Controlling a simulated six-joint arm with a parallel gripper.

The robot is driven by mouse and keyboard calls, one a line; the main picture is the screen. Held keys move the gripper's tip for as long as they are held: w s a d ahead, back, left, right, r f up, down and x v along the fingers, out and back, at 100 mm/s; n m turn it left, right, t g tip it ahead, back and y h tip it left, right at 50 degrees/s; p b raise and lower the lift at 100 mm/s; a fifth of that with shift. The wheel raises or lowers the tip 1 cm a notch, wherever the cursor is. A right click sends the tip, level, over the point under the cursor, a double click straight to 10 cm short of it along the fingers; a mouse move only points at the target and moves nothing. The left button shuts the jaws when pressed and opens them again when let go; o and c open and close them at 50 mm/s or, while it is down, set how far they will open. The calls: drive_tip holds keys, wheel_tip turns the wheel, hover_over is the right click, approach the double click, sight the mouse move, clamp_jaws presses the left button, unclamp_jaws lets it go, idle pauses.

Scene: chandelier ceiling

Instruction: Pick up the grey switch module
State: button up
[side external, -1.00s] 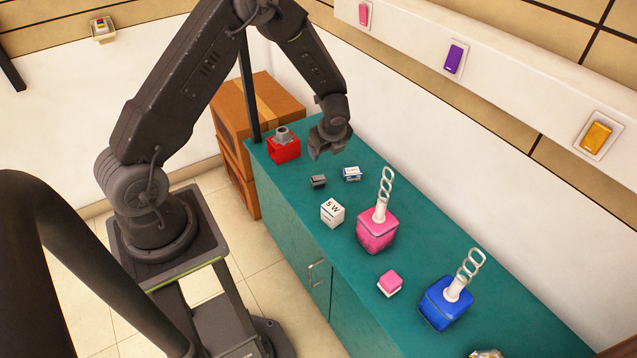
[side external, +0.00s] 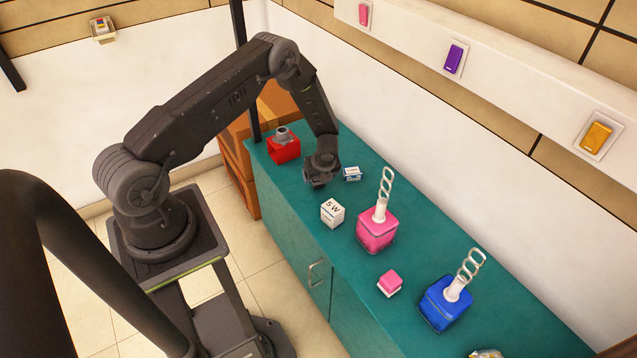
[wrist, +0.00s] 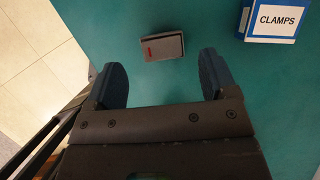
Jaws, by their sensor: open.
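The grey switch module (wrist: 164,47) is a small grey block with a red mark on its face. It lies on the teal counter (wrist: 190,20), ahead of and between my fingers in the wrist view, and nothing touches it. My gripper (wrist: 165,80) is open and empty, with its two dark fingers spread apart. In the side external view my gripper (side external: 319,180) is low over the counter and hides the grey switch module.
A blue and white CLAMPS box (wrist: 275,20) stands right of the module; it also shows in the side view (side external: 352,174). The counter's edge is left of my gripper.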

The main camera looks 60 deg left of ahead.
sight(318, 180)
drive_tip(key=x, duration=0.4)
drive_tip(key=shift+w+a+f, duration=0.2)
drive_tip(key=shift+w+f, duration=0.05)
drive_tip(key=c, duration=1)
drive_tip(key=shift+r, duration=0.1)
